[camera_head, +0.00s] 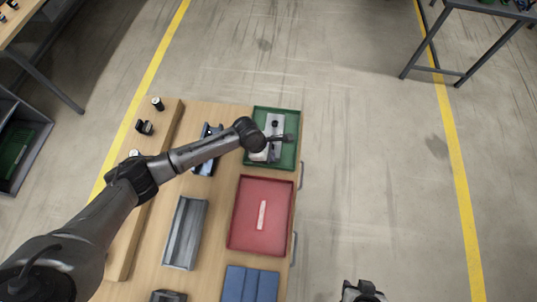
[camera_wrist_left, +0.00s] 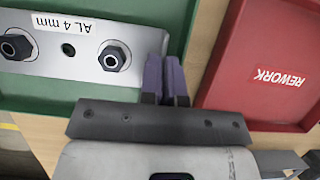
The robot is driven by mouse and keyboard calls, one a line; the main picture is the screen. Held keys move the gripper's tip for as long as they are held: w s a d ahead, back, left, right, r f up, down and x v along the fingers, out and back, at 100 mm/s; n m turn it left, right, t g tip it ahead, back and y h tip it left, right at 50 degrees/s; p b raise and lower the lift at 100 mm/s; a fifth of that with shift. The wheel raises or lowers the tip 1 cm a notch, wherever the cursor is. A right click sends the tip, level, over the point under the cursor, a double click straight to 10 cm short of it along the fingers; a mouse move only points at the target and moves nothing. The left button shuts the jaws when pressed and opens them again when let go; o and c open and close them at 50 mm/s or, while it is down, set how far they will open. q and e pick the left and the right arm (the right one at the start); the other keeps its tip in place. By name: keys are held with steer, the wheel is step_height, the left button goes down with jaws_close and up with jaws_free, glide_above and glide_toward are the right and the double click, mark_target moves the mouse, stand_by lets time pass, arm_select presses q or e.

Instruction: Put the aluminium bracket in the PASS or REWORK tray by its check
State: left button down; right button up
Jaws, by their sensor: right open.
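The aluminium bracket (camera_head: 273,124) is a pale metal plate over the green tray (camera_head: 291,112). In the left wrist view the bracket (camera_wrist_left: 95,70) carries an "AL 4 mm" label and two dark bolts. The green tray's label is not visible. My left gripper (camera_head: 287,138) is at the bracket's edge. Its purple fingers (camera_wrist_left: 165,75) are close together, with the bracket's edge between them. Whether the bracket rests on the tray floor is hard to tell. The red tray (camera_head: 240,238), marked REWORK in the wrist view (camera_wrist_left: 283,45), lies nearer. My right gripper (camera_head: 362,292) is open at the bottom edge, away from the table.
A blue fixture (camera_head: 201,168) stands left of the green tray, partly behind my left arm. A grey channel (camera_head: 185,232) and blue bins (camera_head: 250,284) lie near the red tray. Small black parts (camera_head: 145,127) stand on the left.

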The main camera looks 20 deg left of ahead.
arm_select(q)
steer(key=shift+f, duration=0.6)
steer(key=c, duration=1.3)
jaws_free()
steer(key=shift+c, duration=0.2)
steer(key=shift+r, duration=0.1)
steer(key=shift+r, duration=0.1)
steer(key=shift+r, duration=0.25)
steer(key=p+v, duration=0.1)
steer(key=v, duration=1.1)
steer(key=shift+r, duration=0.25)
